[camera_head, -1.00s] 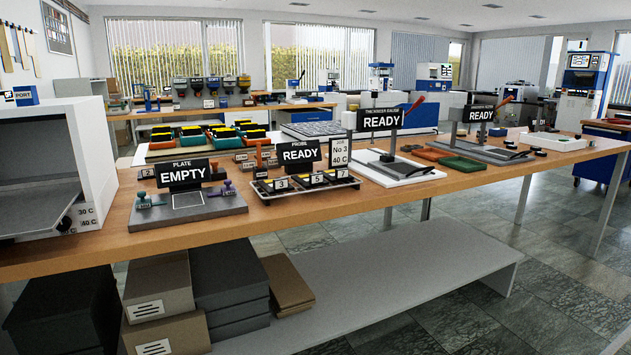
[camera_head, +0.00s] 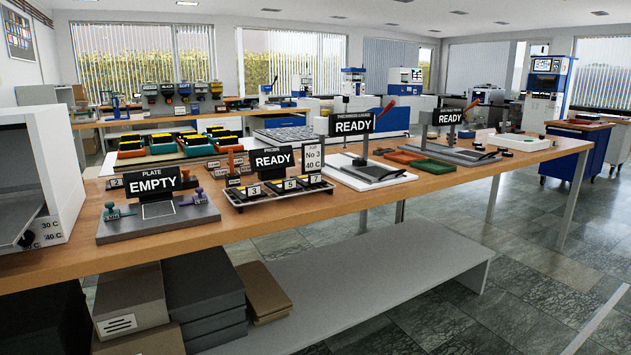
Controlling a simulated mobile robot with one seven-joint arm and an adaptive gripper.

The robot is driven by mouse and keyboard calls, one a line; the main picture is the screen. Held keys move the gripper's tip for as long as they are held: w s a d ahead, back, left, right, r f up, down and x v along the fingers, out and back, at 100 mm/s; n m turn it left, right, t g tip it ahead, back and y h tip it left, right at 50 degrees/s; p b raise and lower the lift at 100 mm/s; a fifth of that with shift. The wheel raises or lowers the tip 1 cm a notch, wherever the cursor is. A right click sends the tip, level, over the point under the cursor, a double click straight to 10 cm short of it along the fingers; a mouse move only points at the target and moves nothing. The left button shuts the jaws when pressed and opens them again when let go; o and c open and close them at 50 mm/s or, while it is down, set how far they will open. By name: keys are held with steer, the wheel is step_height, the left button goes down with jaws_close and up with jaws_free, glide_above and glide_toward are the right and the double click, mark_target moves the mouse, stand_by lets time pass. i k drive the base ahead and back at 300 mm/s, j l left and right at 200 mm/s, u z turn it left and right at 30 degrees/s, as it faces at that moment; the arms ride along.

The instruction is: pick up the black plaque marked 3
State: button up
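A black plaque with a white label marked 3 (camera_head: 254,191) lies at the left end of a shallow dark tray (camera_head: 262,202) on the long wooden bench. Similar pieces marked 5 (camera_head: 290,184) and 7 (camera_head: 315,179) lie to its right in the same tray. A PROBE sign reading READY (camera_head: 272,160) stands just behind the tray, and a card reading No 3, 40 C (camera_head: 314,156) stands to the right. Another small dark piece that seems marked 3 (camera_head: 115,183) is partly hidden behind the EMPTY sign. My gripper is not in view.
The PLATE station (camera_head: 155,222) with its EMPTY sign (camera_head: 153,181) stands left of the tray. A white cabinet (camera_head: 62,170) is at far left. A READY gauge station (camera_head: 365,172) is to the right. Boxes (camera_head: 215,285) sit on the low shelf (camera_head: 360,280). Floor at right is open.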

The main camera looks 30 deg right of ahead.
mark_target(251, 191)
steer(key=i+z, duration=0.1)
steer(key=z, duration=0.3)
steer(key=i+j+z, duration=0.1)
steer(key=z, duration=0.3)
steer(key=i+j+z, duration=0.1)
steer(key=z, duration=0.3)
steer(key=i+j+z, duration=0.2)
steer(key=j, duration=0.15)
steer(key=i+j+z, duration=0.15)
steer(key=j, duration=0.2)
steer(key=j+z, duration=0.2)
steer(key=j, duration=0.2)
steer(key=i+j, duration=0.1)
steer(key=j, duration=0.25)
steer(key=i+j, duration=0.15)
steer(key=j, duration=0.15)
